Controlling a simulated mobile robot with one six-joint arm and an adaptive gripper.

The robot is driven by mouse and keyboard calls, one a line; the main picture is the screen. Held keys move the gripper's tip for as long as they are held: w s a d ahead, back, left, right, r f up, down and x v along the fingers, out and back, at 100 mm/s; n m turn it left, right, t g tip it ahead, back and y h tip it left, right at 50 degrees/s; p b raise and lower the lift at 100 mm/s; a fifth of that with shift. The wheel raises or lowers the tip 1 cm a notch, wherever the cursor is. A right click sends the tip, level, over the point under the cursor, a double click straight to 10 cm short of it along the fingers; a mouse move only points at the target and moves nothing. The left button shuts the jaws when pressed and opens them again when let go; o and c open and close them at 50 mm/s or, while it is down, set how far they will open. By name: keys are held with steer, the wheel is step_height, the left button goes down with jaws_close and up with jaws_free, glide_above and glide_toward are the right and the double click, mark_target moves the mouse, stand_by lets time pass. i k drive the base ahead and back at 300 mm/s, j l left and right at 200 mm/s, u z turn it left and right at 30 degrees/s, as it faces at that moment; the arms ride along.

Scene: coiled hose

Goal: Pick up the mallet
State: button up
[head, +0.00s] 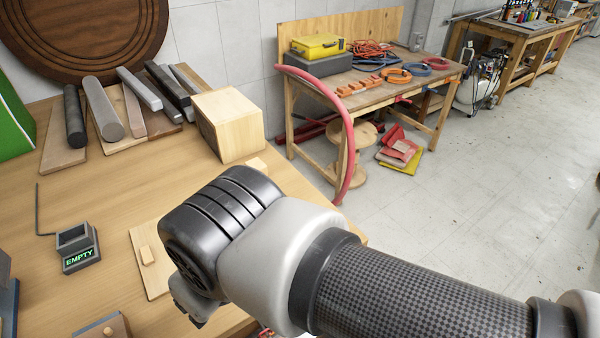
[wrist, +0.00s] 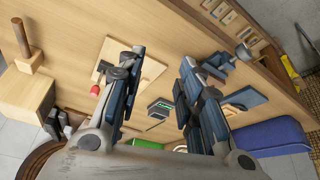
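A wooden mallet (wrist: 27,58) appears to stand on the workbench at the far left of the wrist view, with a pale head and a darker handle. It is beside a pale wooden block (wrist: 25,92). In the head view my arm covers much of that area; a small pale wooden piece (head: 257,165) shows by the block, and I cannot tell if it is part of the mallet. My gripper (wrist: 162,56) is open, its two fingers wide apart with nothing between them. It is above the bench, well apart from the mallet. In the head view its fingers are mostly hidden.
The block also shows in the head view (head: 230,125). A small box marked EMPTY (head: 76,248) and a thin board (head: 140,238) with a peg are on the bench. Bare bench top lies between them.

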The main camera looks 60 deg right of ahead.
mark_target(256, 163)
steer(key=z, duration=1.3)
